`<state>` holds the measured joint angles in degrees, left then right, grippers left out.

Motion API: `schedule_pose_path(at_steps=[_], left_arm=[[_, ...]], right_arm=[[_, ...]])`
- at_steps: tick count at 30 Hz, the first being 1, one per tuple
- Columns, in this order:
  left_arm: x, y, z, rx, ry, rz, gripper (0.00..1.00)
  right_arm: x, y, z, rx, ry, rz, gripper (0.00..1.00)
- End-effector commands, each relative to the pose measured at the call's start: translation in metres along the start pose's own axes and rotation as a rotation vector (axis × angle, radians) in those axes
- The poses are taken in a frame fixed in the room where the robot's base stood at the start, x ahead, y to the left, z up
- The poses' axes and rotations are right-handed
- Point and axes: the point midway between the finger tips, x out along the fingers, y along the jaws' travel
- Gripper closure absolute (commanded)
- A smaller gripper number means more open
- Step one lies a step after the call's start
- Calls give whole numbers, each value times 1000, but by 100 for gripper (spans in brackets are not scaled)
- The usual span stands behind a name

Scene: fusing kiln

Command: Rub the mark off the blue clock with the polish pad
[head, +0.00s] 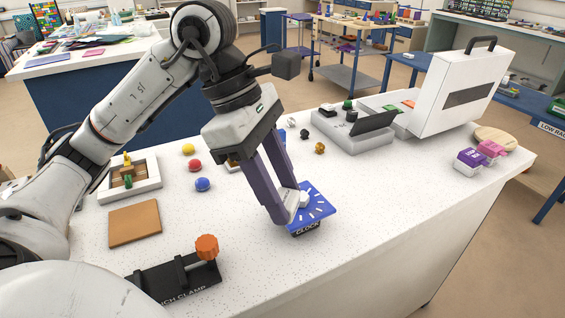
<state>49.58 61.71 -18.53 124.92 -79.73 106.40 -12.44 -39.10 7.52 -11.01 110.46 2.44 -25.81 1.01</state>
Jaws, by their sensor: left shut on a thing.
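The blue clock (318,208) is a square plate with white tick marks, lying on the white worktop. A black label reading CLOCK is on its front edge. My left gripper (286,207) reaches down over the clock's left part, its two dark purple fingers shut on a small pale thing, which looks like the polish pad (293,207). The pad is at or just above the clock face; I cannot tell whether it touches. The fingers and pad cover the clock's left side. I cannot make out a mark on the part that shows. My right gripper is not in view.
A black bench clamp (180,275) with an orange knob stands at the front. A brown board (134,223), a white tray (147,190) and coloured balls (203,184) lie left. An open white kiln (465,90) and purple and pink blocks (470,160) are right. The worktop right of the clock is clear.

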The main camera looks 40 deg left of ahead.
Motion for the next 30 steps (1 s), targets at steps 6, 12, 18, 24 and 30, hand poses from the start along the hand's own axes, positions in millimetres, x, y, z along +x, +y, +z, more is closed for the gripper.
schedule_pose_path(at_steps=[6,12,18,24,30], left_arm=[[-23,0,7,-6,0,4,83],[-30,-1,9,-8,0,4,83],[-30,-1,8,-8,0,4,83],[-30,-1,8,-8,0,4,83],[-30,0,9,21,3,-8,83]], right_arm=[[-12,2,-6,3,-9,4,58],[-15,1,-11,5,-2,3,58],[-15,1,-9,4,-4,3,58],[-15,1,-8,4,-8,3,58],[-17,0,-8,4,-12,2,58]])
